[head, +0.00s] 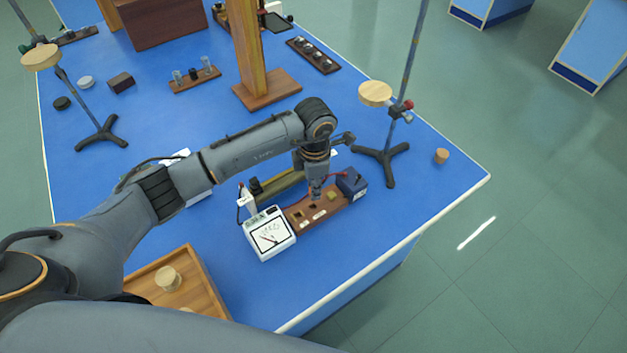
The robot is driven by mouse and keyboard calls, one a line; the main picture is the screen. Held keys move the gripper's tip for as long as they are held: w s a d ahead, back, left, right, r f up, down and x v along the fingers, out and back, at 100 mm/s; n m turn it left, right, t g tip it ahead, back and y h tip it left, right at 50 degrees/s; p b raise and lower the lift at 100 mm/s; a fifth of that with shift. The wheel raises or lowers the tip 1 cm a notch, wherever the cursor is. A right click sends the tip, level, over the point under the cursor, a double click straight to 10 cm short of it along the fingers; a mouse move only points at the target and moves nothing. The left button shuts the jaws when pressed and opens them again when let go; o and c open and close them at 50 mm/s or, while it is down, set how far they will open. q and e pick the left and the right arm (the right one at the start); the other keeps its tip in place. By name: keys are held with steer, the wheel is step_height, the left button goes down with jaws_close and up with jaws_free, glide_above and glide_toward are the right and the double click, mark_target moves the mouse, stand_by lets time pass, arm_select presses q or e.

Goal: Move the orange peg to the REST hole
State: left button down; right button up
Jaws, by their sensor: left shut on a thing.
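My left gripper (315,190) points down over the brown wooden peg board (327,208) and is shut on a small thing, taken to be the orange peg. The peg is hidden by the fingers, so I cannot tell whether it touches the board. The board has square dark and yellowish spots along it and small white labels on its front edge, too small to read. A white meter (270,236) with a dial stands at the board's left end, and a dark blue block (352,183) at its right end. My right gripper is not in view.
A stand with a round wooden top (375,94) is right of my arm, and a wooden cylinder (441,156) lies near the right edge. A wooden tray (205,277) is front left. A wooden post (251,55) stands behind. The blue bench (430,205) is clear front right.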

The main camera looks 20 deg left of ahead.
arm_select(q)
steer(key=shift+f, duration=0.6)
steer(key=shift+w+f+b, duration=0.1)
steer(key=shift+f+b, duration=0.6)
steer(key=shift+f, duration=0.05)
steer(key=shift+f+b, duration=0.3)
steer(key=shift+f, duration=0.2)
steer(key=shift+f+b, duration=0.7)
steer(key=shift+f, duration=0.1)
steer(key=shift+f+b, duration=0.35)
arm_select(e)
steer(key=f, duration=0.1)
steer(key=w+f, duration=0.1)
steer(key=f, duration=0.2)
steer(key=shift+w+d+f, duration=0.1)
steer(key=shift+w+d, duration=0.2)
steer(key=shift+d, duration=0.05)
arm_select(q)
steer(key=c, duration=1.2)
jaws_free()
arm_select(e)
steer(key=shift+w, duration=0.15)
